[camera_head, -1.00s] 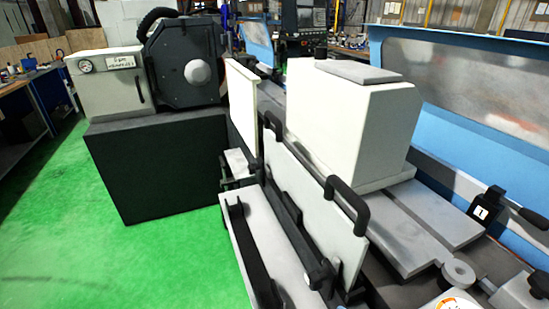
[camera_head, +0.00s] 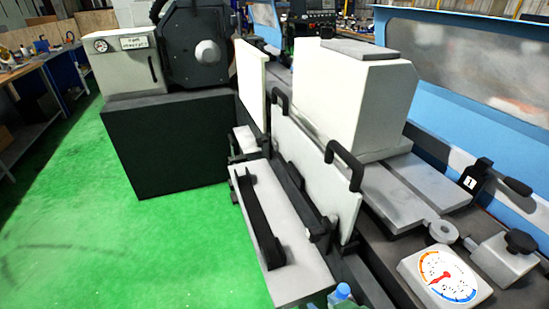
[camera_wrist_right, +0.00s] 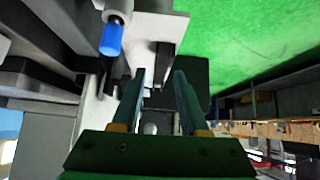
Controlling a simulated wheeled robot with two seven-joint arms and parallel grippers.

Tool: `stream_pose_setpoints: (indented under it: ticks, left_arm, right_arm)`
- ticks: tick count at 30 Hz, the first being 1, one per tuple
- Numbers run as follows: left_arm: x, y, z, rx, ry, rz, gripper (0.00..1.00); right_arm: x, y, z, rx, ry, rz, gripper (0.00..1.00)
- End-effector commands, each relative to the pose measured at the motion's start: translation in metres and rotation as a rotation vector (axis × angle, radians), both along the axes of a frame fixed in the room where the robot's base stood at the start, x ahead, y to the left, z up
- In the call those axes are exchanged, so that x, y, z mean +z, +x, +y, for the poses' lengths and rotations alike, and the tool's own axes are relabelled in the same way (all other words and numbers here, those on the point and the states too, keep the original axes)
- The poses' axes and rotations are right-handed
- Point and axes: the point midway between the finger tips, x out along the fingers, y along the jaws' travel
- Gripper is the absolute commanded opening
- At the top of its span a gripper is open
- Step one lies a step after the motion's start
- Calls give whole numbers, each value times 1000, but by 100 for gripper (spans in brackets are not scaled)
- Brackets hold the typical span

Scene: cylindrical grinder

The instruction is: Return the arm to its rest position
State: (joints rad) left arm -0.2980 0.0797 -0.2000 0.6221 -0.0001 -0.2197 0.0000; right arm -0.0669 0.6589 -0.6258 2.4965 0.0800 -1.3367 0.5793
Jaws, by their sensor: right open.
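My right gripper (camera_wrist_right: 160,78) shows in the right wrist view with two dark, upright fingers spread apart on a green mount. It is open, with nothing between the fingertips. In the head view only a small green part at the bottom edge may belong to it, and I cannot be sure. The cylindrical grinder (camera_head: 350,95) stands across the middle and right of the head view. My left gripper is not in view.
A blue-ended part (camera_wrist_right: 111,38) lies up and left of the fingers in the wrist view. The grinder has black handles (camera_head: 343,163), a grey front ledge (camera_head: 300,245) and a dial gauge (camera_head: 446,275). Green floor (camera_head: 80,230) is clear at left.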

Motion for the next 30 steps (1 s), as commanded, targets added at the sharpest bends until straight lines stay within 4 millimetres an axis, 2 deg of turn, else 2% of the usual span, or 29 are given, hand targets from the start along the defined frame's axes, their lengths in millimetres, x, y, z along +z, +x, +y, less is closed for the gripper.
stream_pose_setpoints:
  ticks: [5,7,13,15,18,23,26,27,30]
  left_arm:
    - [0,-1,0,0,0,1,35]
    - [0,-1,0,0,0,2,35]
    - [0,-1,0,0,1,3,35]
    - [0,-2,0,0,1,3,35]
    - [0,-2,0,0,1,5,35]
    - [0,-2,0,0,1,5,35]
    - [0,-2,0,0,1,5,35]
    - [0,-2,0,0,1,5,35]
    - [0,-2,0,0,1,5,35]
  right_arm:
    - [-25,-22,-18,-84,-34,120,44]
    - [-39,-38,-30,-122,-59,193,44]
    - [-81,-108,-67,-214,-131,459,44]
    - [-106,-99,-65,-199,-139,459,44]
    - [-142,-97,-64,-193,-143,478,44]
    - [-206,-107,-63,-183,-150,515,44]
    - [-252,-127,-66,-176,-158,548,44]
    - [-271,-139,-68,-173,-163,562,44]
    - [-313,-178,-73,-162,-174,600,44]
